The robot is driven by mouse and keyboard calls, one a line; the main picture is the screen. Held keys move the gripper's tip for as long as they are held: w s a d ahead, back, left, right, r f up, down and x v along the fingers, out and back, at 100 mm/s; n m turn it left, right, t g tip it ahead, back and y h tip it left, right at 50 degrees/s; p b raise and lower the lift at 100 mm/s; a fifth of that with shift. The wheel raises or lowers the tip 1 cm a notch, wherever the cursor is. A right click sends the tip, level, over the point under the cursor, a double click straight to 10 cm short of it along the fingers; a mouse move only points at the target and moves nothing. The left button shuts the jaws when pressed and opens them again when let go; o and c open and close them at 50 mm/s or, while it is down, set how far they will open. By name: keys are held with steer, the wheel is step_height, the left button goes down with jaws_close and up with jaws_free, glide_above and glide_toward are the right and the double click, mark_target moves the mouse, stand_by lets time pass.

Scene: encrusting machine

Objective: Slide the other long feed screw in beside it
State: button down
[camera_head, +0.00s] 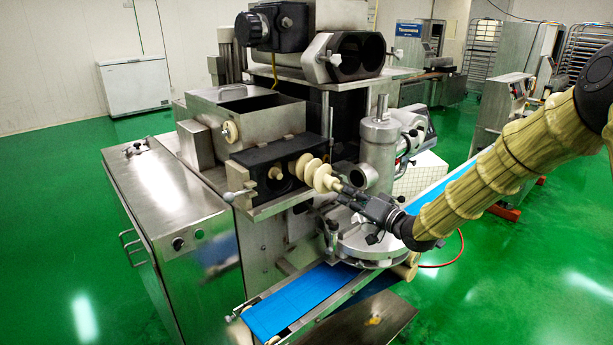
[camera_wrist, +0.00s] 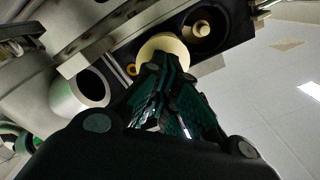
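A cream long feed screw (camera_head: 313,172) with wide spiral flights is held level in my gripper (camera_head: 338,187), its flighted end pointing left toward the black housing (camera_head: 292,148). My gripper is shut on the screw's near end. The housing has a dark opening with the cream tip of another screw (camera_head: 275,173) inside. In the wrist view my gripper's fingers (camera_wrist: 168,78) close on the held screw (camera_wrist: 164,45). The other screw's tip (camera_wrist: 202,28) sits in the round bore to its right. The held screw's far end is hidden, so its depth in the housing cannot be told.
A steel hopper (camera_head: 250,112) stands behind the housing. A second twin-bore unit (camera_head: 350,57) is above it. A steel cylinder (camera_head: 379,140) with a side pipe stands close to my gripper, above a blue conveyor belt (camera_head: 295,300). A lever with a pale knob (camera_head: 229,197) juts out at left.

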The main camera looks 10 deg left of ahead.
mark_target(334, 188)
steer(key=shift+b+x, duration=0.9)
steer(key=shift+x, duration=7.05)
steer(key=shift+d, duration=0.1)
steer(key=shift+p+v, duration=0.55)
steer(key=shift+v, duration=4.45)
